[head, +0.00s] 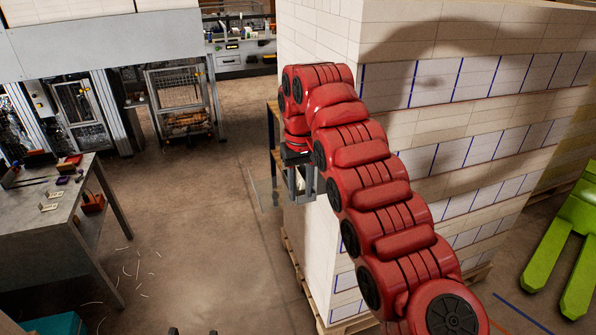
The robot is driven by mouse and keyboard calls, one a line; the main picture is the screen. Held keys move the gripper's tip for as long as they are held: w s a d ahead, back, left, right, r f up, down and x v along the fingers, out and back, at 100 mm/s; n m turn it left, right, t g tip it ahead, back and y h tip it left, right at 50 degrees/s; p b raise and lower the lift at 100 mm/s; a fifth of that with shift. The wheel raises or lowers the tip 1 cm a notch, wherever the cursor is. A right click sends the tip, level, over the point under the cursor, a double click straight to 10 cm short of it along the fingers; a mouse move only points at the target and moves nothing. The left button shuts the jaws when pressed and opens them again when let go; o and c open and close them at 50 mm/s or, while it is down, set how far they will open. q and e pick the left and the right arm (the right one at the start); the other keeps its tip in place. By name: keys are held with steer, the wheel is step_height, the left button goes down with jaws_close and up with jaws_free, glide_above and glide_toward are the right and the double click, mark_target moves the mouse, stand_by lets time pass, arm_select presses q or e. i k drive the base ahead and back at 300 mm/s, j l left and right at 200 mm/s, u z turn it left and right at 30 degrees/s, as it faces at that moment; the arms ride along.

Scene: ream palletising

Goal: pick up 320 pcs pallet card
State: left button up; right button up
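Small white cards (49,207) lie on the grey table at the left; their print is too small to read, so I cannot tell which is the 320 pcs pallet card. My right gripper (301,187) is by the near left corner of the tall stack, pointing down, with its grey fingers apart. I see nothing clearly between them. A thin, pale, see-through outline (262,192) shows just left of it; I cannot tell what it is. Two dark tips (192,332) at the bottom edge may be my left gripper; the rest is out of frame.
The tall stack of white reams (331,246) on a wooden pallet fills the right side. The grey table (45,238) stands left, with red and purple items on it. A green pallet jack (562,235) is at far right. The floor between table and stack is mostly clear.

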mark_target(300, 183)
steer(key=i, duration=1.05)
steer(key=l, duration=0.1)
steer(key=k, duration=0.05)
